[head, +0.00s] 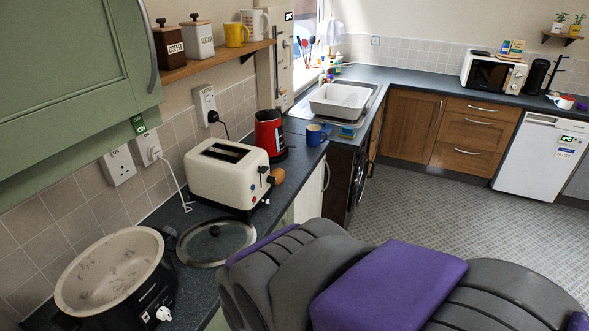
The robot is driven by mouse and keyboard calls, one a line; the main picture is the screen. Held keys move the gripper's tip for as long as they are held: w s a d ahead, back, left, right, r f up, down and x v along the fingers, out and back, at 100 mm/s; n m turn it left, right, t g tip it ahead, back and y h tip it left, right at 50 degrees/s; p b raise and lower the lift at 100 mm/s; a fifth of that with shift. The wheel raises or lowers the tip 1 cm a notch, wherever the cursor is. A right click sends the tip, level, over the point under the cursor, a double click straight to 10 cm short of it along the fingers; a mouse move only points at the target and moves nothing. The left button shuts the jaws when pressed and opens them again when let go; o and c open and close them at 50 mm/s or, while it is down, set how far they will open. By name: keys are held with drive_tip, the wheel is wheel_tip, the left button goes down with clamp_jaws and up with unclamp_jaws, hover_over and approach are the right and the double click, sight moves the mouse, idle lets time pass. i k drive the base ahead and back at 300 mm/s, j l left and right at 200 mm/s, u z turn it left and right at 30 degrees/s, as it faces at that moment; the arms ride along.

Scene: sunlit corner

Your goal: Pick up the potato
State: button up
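A small brown rounded thing that looks like the potato (278,175) lies on the dark worktop, just right of the white toaster (222,170) and near the worktop's front edge. It is partly hidden by the toaster's end and its knobs. A grey and purple part of my own body fills the lower right of the head view. My gripper's fingers do not show in it.
A red kettle (269,134) and a blue mug (315,135) stand beyond the potato. A glass lid (216,241) and a slow cooker (112,268) are nearer, on the left. A white basin (339,101) sits at the sink. The tiled floor (420,214) is clear.

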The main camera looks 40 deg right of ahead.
sight(279, 173)
drive_tip(key=z, duration=1)
drive_tip(key=u, duration=1.45)
drive_tip(key=z, duration=1.45)
drive_tip(key=i+l, duration=0.3)
drive_tip(key=i, duration=0.25)
drive_tip(key=i+l+u, duration=0.1)
drive_tip(key=i+l, duration=0.2)
drive_tip(key=i, duration=0.25)
drive_tip(key=i+l, duration=0.35)
drive_tip(key=i, duration=0.2)
drive_tip(key=u, duration=0.05)
